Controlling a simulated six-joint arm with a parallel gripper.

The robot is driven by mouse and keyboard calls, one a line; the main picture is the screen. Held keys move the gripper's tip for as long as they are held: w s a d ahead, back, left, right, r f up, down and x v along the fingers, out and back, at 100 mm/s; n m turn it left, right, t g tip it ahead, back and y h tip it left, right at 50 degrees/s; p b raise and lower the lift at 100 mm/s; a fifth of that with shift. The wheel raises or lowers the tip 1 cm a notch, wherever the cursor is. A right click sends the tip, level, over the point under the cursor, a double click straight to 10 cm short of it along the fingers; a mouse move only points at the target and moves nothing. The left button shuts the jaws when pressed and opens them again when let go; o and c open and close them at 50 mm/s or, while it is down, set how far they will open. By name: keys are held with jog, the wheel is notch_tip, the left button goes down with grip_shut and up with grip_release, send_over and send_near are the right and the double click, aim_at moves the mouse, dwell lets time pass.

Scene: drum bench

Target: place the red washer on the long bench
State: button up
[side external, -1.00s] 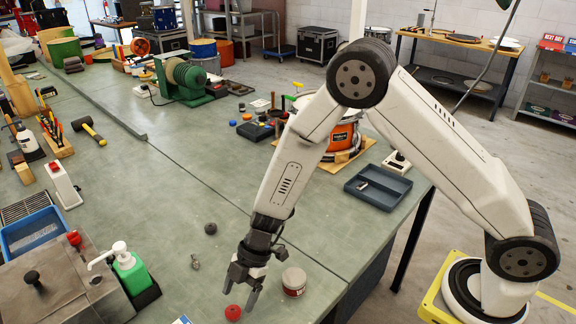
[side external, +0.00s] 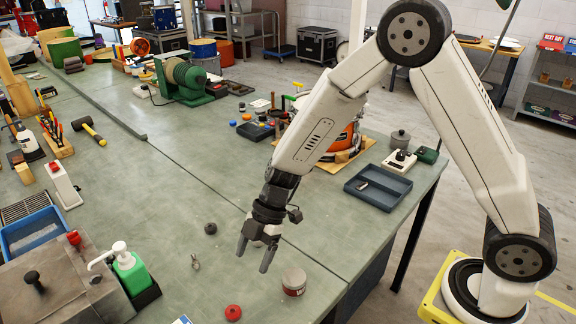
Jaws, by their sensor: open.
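The red washer (side external: 233,312) lies flat on the green top of the long bench (side external: 165,240), near the lower edge of the view. My gripper (side external: 254,262) is open and empty above the bench, its fingers pointing down. It is up and a little to the right of the washer in the picture, clear of it. Nothing hides the washer.
A small tin (side external: 294,281) stands right of the washer. A dark round piece (side external: 210,228) and a small metal part (side external: 195,262) lie to the left. A green pump bottle (side external: 128,268) stands farther left. A blue-grey tray (side external: 378,186) is at the right edge.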

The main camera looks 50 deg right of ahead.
dwell(0.5)
jog(key=s+d+r+m+t+h, duration=0.1)
jog(key=s+d+r+m+h, duration=0.2)
jog(key=s+d+m, duration=0.2)
jog(key=s+d+r+m+t+h, duration=0.2)
jog(key=s+d+m, duration=0.3)
jog(key=d+m, duration=0.5)
jog(key=r+m+h, duration=0.1)
jog(key=m, duration=0.2)
jog(key=shift+s+d+m+h, duration=0.2)
jog(key=shift+d+m+h, duration=0.1)
jog(key=shift+d+m, duration=0.1)
